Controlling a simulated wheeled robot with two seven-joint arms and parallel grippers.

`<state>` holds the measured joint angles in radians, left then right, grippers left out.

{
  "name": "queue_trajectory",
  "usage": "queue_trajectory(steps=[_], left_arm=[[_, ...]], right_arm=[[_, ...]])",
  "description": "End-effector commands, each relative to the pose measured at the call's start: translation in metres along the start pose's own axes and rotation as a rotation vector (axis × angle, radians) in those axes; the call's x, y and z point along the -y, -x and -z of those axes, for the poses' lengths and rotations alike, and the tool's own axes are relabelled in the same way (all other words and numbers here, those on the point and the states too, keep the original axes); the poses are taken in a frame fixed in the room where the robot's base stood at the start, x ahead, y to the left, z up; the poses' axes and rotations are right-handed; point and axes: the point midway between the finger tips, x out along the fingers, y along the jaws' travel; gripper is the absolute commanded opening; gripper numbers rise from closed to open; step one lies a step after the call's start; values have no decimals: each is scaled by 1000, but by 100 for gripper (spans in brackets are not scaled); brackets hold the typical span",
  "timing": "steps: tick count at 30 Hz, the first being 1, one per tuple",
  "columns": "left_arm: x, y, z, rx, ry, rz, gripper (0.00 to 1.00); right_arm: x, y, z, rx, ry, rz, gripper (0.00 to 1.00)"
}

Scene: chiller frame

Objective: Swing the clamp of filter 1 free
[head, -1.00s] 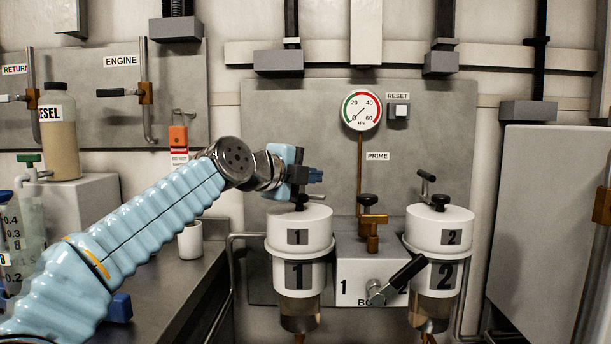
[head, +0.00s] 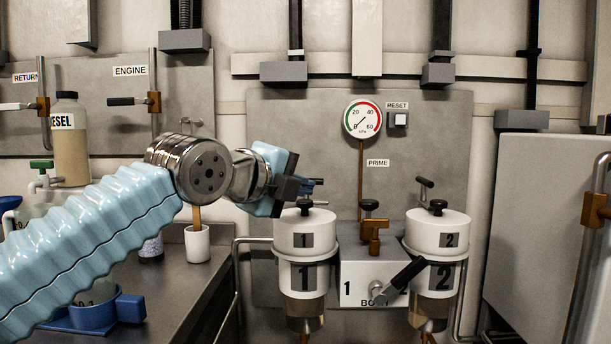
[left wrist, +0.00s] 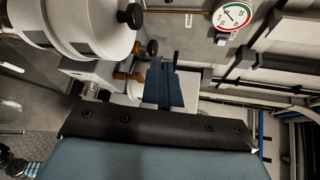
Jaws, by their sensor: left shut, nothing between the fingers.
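Filter 1 (head: 303,275) is a white canister with a clear bowl, left of the valve block. Its lid bears a black knob (head: 304,204) and a short dark lever piece (head: 322,203), which I take for its clamp. My left gripper (head: 317,182) is shut and empty, just above that lid and partly in front of the clamp area. I cannot tell whether it touches the clamp. In the left wrist view, the shut blue fingers (left wrist: 163,85) point past a large white lid with a black knob (left wrist: 130,15), likely filter 1. My right gripper is out of view.
Filter 2 (head: 437,232) stands to the right, its clamp lever (head: 424,183) raised. Between them are the brass priming pump (head: 374,235) and a black-handled valve (head: 400,275). A gauge (head: 362,118) hangs above. A white cup (head: 197,243) and blue tray (head: 130,307) are at left.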

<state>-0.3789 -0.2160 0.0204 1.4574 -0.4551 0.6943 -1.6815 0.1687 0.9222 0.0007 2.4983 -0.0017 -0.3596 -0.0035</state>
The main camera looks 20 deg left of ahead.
Motion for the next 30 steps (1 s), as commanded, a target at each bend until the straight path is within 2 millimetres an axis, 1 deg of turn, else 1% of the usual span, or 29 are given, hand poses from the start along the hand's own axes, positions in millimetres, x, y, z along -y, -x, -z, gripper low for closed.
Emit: queue_trajectory(steps=[1,2,3,5,6,9,12,16,20,30], left_arm=[[8,1,-2,39,-125,-42,0],[7,0,-2,68,-223,-71,0],[6,-1,-3,108,-364,-110,0],[6,-1,-3,162,-577,-164,0],[7,-1,-3,193,-713,-196,0],[10,0,-2,257,-1002,-259,0],[12,1,1,296,-1183,-293,0],[11,-4,1,313,-1261,-305,0],[8,-20,-6,312,-1260,-307,0],[5,-86,-34,312,-1255,-305,0]], right_arm=[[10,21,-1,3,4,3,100],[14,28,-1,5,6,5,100],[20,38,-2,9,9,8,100],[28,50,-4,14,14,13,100],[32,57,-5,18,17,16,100],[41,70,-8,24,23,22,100],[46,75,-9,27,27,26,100],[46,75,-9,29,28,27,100],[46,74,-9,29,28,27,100],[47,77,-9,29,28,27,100]])
